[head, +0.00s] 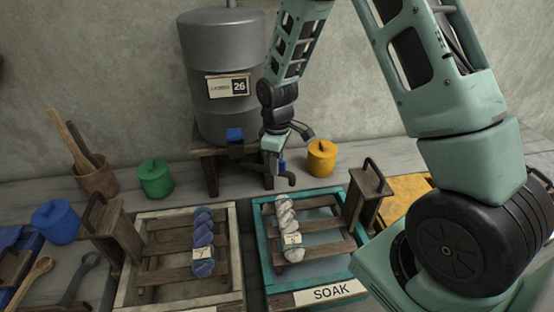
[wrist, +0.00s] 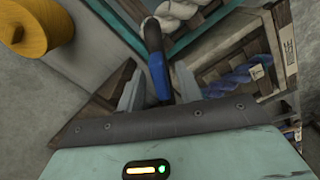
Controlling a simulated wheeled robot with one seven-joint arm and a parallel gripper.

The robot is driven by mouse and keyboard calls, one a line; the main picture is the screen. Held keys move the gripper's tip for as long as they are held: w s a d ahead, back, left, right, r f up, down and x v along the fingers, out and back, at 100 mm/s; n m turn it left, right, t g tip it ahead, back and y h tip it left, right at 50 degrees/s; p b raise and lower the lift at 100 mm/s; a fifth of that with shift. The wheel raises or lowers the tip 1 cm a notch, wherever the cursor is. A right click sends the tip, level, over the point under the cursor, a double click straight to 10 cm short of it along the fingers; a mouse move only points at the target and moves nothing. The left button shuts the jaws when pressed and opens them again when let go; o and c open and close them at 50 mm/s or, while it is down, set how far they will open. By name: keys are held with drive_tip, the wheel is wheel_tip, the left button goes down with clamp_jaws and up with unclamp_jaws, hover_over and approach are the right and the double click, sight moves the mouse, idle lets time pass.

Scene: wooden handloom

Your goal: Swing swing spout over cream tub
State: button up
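The swing spout (head: 287,180) is a dark pipe beside the grey drum, its downturned end near the back of the teal tub. Its blue grip shows in the wrist view (wrist: 159,78), with the dark pipe (wrist: 152,35) running beyond it. My gripper (head: 277,165) points down at the spout. In the wrist view my gripper (wrist: 158,88) has its two fingers on either side of the blue grip, with what look like narrow gaps. The cream tub (head: 236,250) stands left of the teal tub. A blue skein (head: 203,240) lies on its slats.
The grey drum (head: 222,60) stands behind on a wooden stand, with a blue tap part (head: 235,134). The teal tub (head: 262,255), labelled SOAK, holds a white skein (head: 288,228). A yellow pot (head: 321,158) stands right of my gripper; a green pot (head: 155,179) stands left.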

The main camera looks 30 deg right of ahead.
clamp_jaws()
drive_tip(key=shift+a, duration=0.1)
drive_tip(key=s+a+m+p, duration=0.2)
drive_tip(key=a+m, duration=0.9)
drive_tip(key=w+a+m+p, duration=0.4)
drive_tip(key=w+a+m, duration=0.4)
drive_tip(key=m, duration=0.5)
drive_tip(key=shift+w+a+m+p, duration=0.15)
drive_tip(key=shift+w+m+p, duration=0.25)
drive_tip(key=shift+w, duration=0.8)
drive_tip(key=shift+w+r, duration=0.1)
